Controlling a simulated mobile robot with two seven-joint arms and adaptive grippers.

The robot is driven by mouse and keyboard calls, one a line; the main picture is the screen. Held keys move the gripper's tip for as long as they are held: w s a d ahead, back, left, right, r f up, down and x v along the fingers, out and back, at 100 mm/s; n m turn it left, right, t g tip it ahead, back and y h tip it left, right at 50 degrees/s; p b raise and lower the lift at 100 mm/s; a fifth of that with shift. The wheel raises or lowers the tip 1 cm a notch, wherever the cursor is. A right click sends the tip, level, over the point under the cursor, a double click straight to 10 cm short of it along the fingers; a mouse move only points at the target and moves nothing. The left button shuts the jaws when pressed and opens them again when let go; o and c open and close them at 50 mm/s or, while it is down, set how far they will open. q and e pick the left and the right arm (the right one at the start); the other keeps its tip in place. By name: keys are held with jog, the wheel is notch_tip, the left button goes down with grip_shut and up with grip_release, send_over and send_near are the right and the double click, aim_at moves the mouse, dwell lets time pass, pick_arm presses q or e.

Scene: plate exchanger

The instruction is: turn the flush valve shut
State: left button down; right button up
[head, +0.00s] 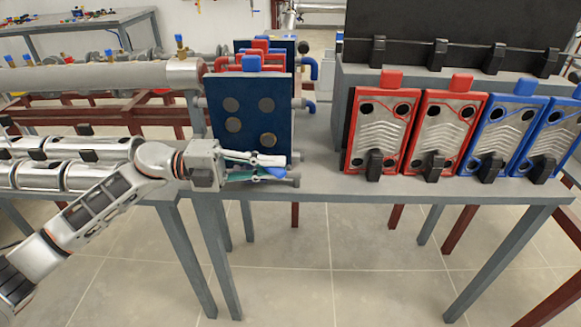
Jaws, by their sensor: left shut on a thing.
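My left gripper (272,166) reaches in from the left at the front edge of the bench, in front of the dark blue end plate (250,112). Its fingers are closed on a small blue piece, which looks like the handle of the flush valve (275,173). A grey pipe end (293,181) shows just right of the fingertips. The fingers cover much of the valve, and I cannot tell how far its handle is turned. My right gripper is not in view.
Red plates (445,128) and blue plates (505,130) lean in a row against a grey rack on the right of the bench (330,178). Metal pipes (100,76) run along the left. The bench top between end plate and red plates is mostly clear.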

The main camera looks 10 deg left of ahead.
pick_arm(q)
jog(key=shift+s, duration=0.1)
jog(key=c, duration=2.1)
grip_release()
jog(key=v, duration=1.2)
jog(key=shift+a, duration=0.1)
